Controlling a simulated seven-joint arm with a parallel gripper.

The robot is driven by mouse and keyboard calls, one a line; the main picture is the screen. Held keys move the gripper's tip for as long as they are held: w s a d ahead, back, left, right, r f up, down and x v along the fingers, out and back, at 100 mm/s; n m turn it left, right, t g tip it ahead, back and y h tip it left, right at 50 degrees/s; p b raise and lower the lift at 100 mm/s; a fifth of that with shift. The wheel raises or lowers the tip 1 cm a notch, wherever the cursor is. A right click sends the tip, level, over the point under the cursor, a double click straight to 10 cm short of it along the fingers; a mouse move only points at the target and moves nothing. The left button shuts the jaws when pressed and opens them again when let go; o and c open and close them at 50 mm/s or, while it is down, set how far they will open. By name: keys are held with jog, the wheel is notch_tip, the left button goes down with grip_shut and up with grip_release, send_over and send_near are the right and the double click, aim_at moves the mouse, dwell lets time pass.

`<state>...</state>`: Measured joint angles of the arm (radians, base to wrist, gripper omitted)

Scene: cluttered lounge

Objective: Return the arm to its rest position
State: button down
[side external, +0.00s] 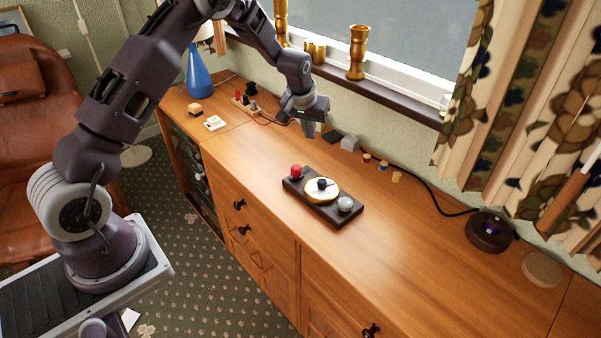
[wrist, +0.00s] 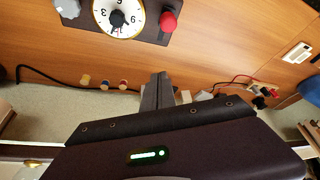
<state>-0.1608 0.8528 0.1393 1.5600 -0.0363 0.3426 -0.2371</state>
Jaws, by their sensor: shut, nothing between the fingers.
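My gripper (side external: 308,130) hangs over the back of the wooden sideboard (side external: 420,235), near the window wall, with its fingers pointing down. Its fingers are together and hold nothing; they also show in the wrist view (wrist: 158,92). My arm reaches from its base at the lower left, up and across to the sideboard. The fingers are apart from the dark board (side external: 334,212) with a dial (side external: 322,189), a red knob (side external: 296,171) and a grey knob (side external: 345,204). In the wrist view the dial (wrist: 118,17) lies beyond the fingertips, toward the top left.
A grey block (side external: 350,143) and small coloured pegs (side external: 383,167) lie close to the right of my gripper. A blue lamp (side external: 199,75) and a strip with wires (side external: 245,104) stand to the left. Brass vases (side external: 357,52) line the sill. The sideboard's front right is clear.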

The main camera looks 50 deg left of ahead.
jog(key=s+d+r+m, duration=0.1)
jog(key=s+d+r, duration=0.25)
jog(key=r, duration=0.25)
jog(key=s+d+r+t+h, duration=0.1)
jog(key=s+d+r, duration=0.1)
jog(key=s+r, duration=0.4)
jog(key=s+d+r+m, duration=0.1)
jog(key=s+d+r, duration=0.25)
jog(key=r, duration=0.35)
jog(key=s+d+r+m, duration=0.1)
jog(key=s+d+m, duration=0.1)
jog(key=s, duration=1.1)
jog(key=s+d+r+m+h, duration=0.1)
jog(key=s+d, duration=0.3)
jog(key=s, duration=0.9)
jog(key=shift+d+r+m+t, duration=0.15)
jog(key=shift+r+m+t, duration=0.2)
jog(key=shift+r, duration=0.2)
jog(key=c, duration=2.2)
grip_release()
jog(key=shift+w, duration=0.1)
